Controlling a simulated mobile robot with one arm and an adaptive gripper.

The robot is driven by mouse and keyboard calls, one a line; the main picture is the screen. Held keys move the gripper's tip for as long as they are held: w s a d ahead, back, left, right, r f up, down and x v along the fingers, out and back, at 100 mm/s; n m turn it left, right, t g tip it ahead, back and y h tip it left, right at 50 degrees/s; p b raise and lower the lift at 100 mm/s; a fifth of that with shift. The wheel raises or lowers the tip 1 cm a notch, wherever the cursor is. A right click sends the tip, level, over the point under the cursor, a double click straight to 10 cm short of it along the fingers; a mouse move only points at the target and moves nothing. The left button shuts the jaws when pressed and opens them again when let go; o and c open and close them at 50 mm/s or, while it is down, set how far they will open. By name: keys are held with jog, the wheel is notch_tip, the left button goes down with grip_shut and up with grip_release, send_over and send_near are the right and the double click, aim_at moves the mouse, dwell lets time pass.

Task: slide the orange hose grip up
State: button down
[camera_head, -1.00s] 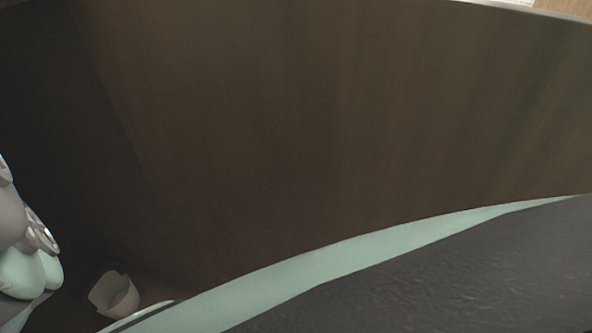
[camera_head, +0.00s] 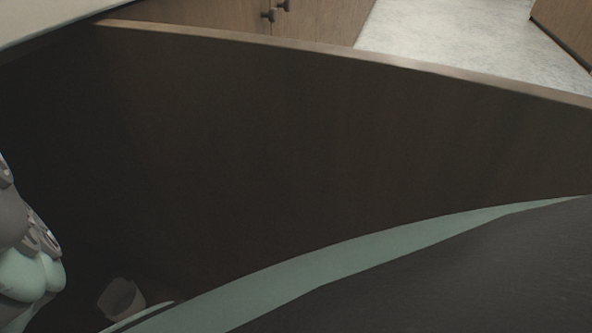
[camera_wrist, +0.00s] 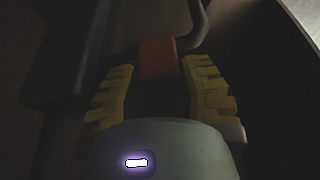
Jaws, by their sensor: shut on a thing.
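In the wrist view, the orange hose grip (camera_wrist: 157,62) stands between the two yellow fingers of my gripper (camera_wrist: 158,72). My gripper is shut on it. The picture is dark, so the contact faces are hard to make out, and the grip's lower part is lost in shadow and behind the gripper's body. A dark curved tube (camera_wrist: 201,22) runs just beyond the grip on the right. Neither the grip nor my gripper's fingers show in the head view.
In the head view, a dark brown wooden panel (camera_head: 330,135) fills the middle. Beyond its top edge are wooden cabinet doors (camera_head: 225,37) with dark knobs and clear pale floor (camera_head: 450,35). A small grey cup-like object (camera_head: 121,298) is low at the left.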

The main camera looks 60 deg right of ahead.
jog(key=c, duration=0.8)
grip_release()
jog(key=shift+r, duration=0.1)
jog(key=shift+v, duration=6.05)
jog(key=shift+d, duration=0.1)
